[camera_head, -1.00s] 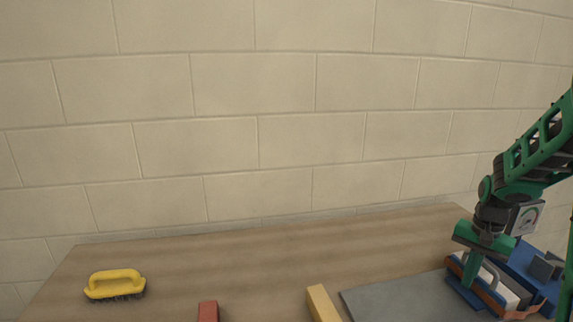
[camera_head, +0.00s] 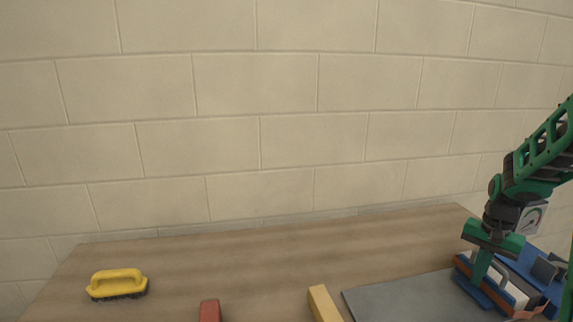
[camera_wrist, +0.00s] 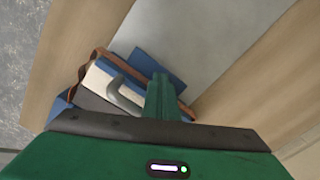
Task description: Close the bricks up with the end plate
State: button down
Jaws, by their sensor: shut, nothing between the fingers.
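My gripper (camera_head: 480,272) is shut and empty, pointing down at the left side of a row of pieces at the right of the table. A blue plate (camera_head: 472,293), which looks like the end plate, has its flat foot on the grey mat beside the fingertips; it also shows in the wrist view (camera_wrist: 160,66). Next to it stand an orange-brown piece (camera_head: 464,262) and a white block (camera_head: 515,294), with a grey curved handle (camera_wrist: 118,90) by them. The gripper appears against the plate, but the contact is hidden.
A larger blue frame (camera_head: 530,261) lies right of the row. The grey mat (camera_head: 405,298) is clear left of it. A yellow block (camera_head: 322,303), a red block (camera_head: 210,311) and a yellow-handled brush (camera_head: 118,283) stand further left. A block wall closes the back.

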notch_tip(320, 180, up, 10)
jog(key=a, duration=0.2)
jog(key=shift+s+a, duration=0.25)
dwell(0.4)
jog(key=shift+f, duration=0.15)
jog(key=s+a+n, duration=0.1)
jog(key=s+a, duration=0.3)
jog(key=s, duration=0.9)
jog(key=s+a+n, duration=0.2)
jog(key=s+a, duration=0.1)
jog(key=s, duration=1.1)
jog(key=shift+a, duration=0.35)
jog(key=shift+s+f, duration=0.1)
